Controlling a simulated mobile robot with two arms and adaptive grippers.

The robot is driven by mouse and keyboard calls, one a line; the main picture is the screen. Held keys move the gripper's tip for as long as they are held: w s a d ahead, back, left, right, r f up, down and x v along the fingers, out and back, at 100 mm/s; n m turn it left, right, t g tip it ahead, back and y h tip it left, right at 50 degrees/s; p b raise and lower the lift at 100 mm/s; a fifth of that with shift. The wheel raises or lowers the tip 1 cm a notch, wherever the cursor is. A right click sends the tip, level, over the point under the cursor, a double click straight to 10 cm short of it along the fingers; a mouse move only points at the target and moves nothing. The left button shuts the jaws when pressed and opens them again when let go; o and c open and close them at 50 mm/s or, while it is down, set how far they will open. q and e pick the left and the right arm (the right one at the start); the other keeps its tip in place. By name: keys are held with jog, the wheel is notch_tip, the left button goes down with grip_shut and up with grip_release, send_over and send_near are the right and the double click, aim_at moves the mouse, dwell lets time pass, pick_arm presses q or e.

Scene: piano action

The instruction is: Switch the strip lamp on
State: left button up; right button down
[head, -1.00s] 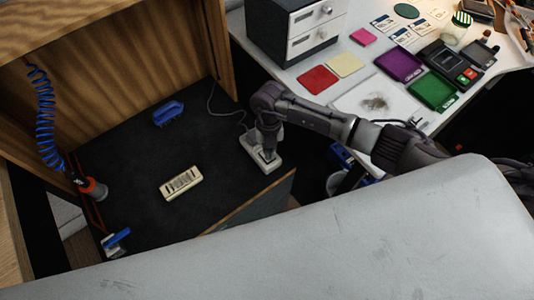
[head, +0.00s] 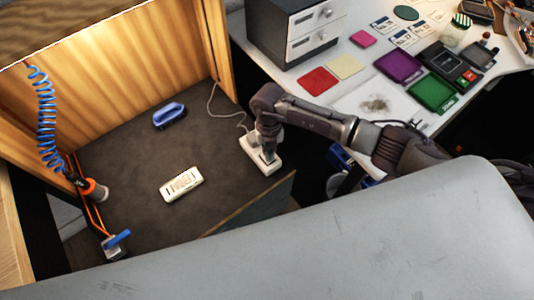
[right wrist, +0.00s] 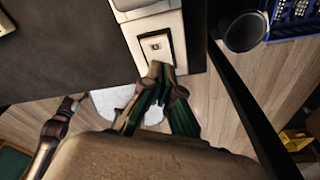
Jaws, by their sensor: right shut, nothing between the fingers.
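The strip lamp is lit; it shows as a thin bright line (head: 64,46) under the top front edge of the wooden cabinet at upper left. A pale switch box (head: 248,143) with a cord sits at the right edge of the dark cabinet floor. My right gripper (head: 267,157) points down over the near part of this box. In the right wrist view the box's square switch plate (right wrist: 157,46) is in plain sight, and my shut, empty fingertips (right wrist: 160,72) are at its near edge. I cannot tell whether they touch it.
On the cabinet floor (head: 220,180) lie a cream slotted block (head: 181,184) and a blue-handled brush (head: 169,115). A blue coiled hose (head: 45,120) hangs at the left. A white table with a drawer unit (head: 297,30) and coloured trays stands at the right.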

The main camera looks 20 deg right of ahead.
notch_tip(320, 180, up, 3)
jog(key=shift+f+p, duration=0.15)
jog(key=shift+p, duration=0.75)
notch_tip(320, 180, up, 3)
jog(key=p, duration=0.3)
jog(key=shift+r, duration=0.2)
jog(key=shift+f, duration=0.1)
